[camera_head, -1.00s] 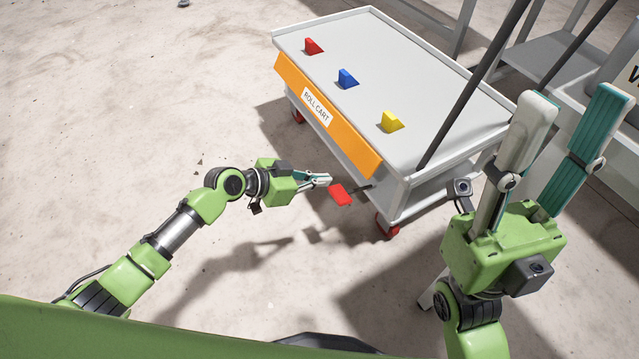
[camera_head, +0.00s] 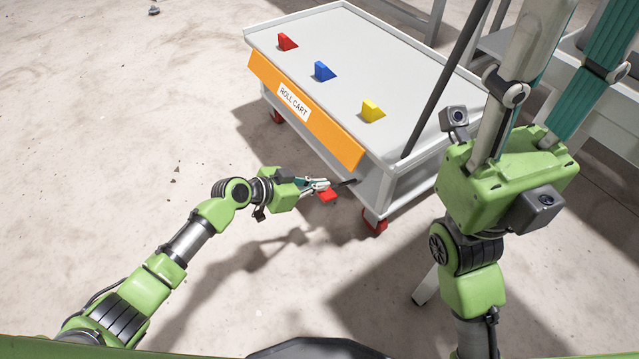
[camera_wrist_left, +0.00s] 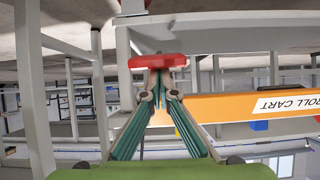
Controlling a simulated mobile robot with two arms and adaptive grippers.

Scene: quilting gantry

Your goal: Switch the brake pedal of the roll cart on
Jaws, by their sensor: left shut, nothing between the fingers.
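The roll cart (camera_head: 400,80) has a light grey top and an orange front panel lettered ROLL CART. Its red brake pedal (camera_head: 327,196) sticks out on a dark bar low at the near corner. My left gripper (camera_head: 326,186) is shut and empty, with its fingertips at the pedal, overlapping part of it. In the left wrist view the red pedal (camera_wrist_left: 158,61) lies straight ahead of the closed fingertips (camera_wrist_left: 157,75); contact is unclear. I cannot tell whether the pedal is pressed. My right gripper (camera_head: 580,15) is open and empty, its fingertips cut off at the top.
Red (camera_head: 287,41), blue (camera_head: 323,71) and yellow (camera_head: 371,110) wedges sit on the cart top. A red caster (camera_head: 374,226) is close beside the pedal. A dark pole (camera_head: 446,80) rises by the cart's right side.

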